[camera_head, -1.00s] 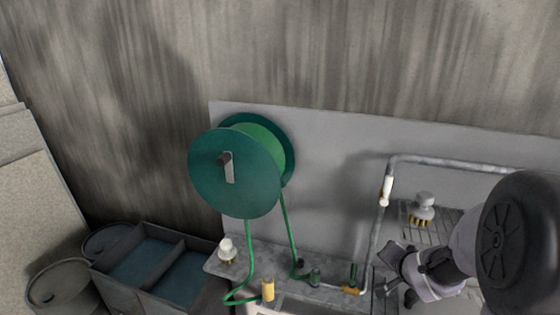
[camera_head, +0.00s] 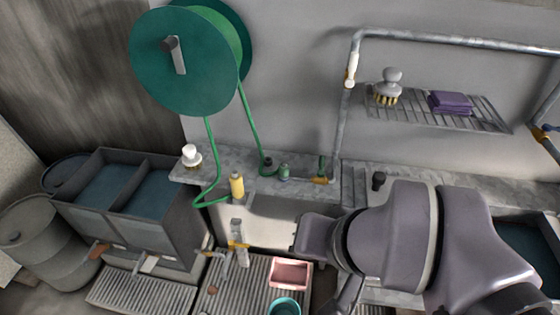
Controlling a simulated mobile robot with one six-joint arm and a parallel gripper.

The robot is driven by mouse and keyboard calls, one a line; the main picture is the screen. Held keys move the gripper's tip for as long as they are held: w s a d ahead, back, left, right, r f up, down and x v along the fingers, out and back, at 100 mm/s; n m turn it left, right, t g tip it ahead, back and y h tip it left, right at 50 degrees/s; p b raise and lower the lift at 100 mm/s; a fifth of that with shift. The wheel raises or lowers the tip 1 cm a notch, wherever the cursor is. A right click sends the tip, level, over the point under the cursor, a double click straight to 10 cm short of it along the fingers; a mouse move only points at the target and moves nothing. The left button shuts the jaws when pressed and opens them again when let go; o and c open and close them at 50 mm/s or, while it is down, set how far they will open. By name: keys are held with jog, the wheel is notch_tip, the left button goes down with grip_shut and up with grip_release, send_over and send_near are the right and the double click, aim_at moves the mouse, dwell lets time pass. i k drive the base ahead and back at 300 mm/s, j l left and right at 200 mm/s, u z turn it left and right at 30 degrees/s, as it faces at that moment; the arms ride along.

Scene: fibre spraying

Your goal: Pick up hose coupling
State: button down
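The green hose (camera_head: 248,125) hangs from the reel in two runs down to the grey counter. A yellow cylinder (camera_head: 237,184) stands at the end of the left run and looks like the hose coupling. The right run ends at a small dark fitting (camera_head: 268,165), which could also be a coupling. My arm comes in from the right with its wrist over the sink area, to the right of the yellow cylinder and apart from it. A grey part at the bottom edge may belong to my gripper, but its fingers cannot be made out.
The green reel (camera_head: 178,60) is on the wall. A white-topped brush (camera_head: 191,156) and a green bottle (camera_head: 284,172) stand on the counter. A brass valve (camera_head: 320,181) sits by the pipe. A wire shelf (camera_head: 490,120) holds a brush and purple cloth. A pink tray (camera_head: 290,273) is below.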

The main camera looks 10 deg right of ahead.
aim_at(285, 169)
jog(key=i+j+u, duration=0.1)
jog(key=i+j, duration=0.2)
jog(key=j, duration=0.15)
jog(key=i+j, duration=0.3)
jog(key=j+u, duration=0.05)
jog(key=j, duration=0.05)
